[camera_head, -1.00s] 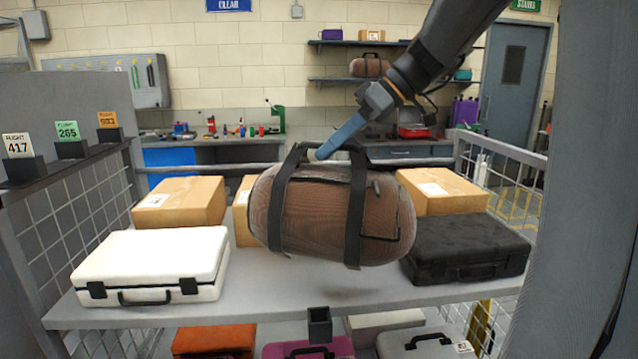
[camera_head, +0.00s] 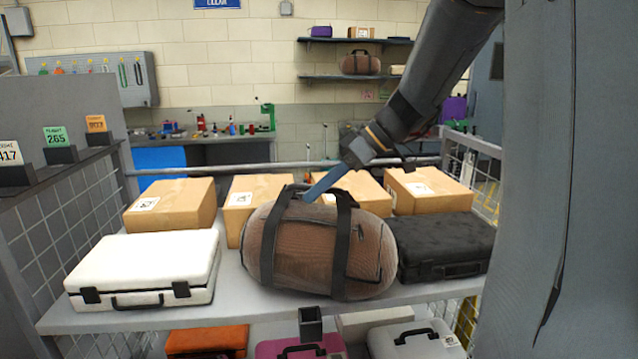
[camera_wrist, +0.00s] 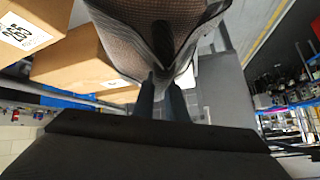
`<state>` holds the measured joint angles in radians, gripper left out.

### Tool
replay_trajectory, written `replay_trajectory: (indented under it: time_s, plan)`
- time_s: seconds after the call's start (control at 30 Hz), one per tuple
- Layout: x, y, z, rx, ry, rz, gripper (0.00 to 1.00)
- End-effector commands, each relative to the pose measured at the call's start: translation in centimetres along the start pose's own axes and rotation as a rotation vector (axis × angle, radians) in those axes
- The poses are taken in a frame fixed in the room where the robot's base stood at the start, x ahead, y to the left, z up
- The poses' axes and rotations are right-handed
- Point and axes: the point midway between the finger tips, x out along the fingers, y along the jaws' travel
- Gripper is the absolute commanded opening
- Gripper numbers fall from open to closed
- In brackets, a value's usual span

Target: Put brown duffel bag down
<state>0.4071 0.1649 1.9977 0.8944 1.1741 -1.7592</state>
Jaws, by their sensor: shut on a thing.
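The brown duffel bag (camera_head: 318,250) with black straps is at the middle of the upper shelf (camera_head: 240,307), between a white case and a black case. Its underside is at the shelf surface or very close to it; I cannot tell if its weight rests there. My gripper (camera_head: 312,194) is above the bag, its blue fingers shut on the strap handle at the top. In the wrist view the bag (camera_wrist: 150,35) fills the upper middle, and my gripper's fingers (camera_wrist: 162,90) meet its handle.
A white case (camera_head: 150,265) stands left and a black case (camera_head: 445,245) right, close to the bag. Several cardboard boxes (camera_head: 172,205) line the back. More cases, including a magenta one (camera_head: 300,348), lie on the lower shelf. A small black holder (camera_head: 310,325) sits at the front edge.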

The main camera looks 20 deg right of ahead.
Motion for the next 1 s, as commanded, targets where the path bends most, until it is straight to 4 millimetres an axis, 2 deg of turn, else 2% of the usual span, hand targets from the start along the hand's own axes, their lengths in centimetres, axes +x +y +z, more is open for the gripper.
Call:
replay_trajectory:
  time_s: [0.2,0.23,0.33,0.73,0.87,1.0]
  plan:
    - [0.1,0.1,0.0,-0.002,0.002,0.002,0.00]
    - [0.2,0.1,0.2,0.000,0.000,0.000,0.13]
    - [0.1,0.1,0.2,0.000,0.000,0.000,0.30]
    - [-0.1,0.0,-0.1,0.000,0.000,0.000,0.30]
    - [-1.8,0.2,0.0,-0.003,0.001,0.005,0.30]
    - [-4.6,0.3,0.1,-0.002,0.000,0.007,0.30]
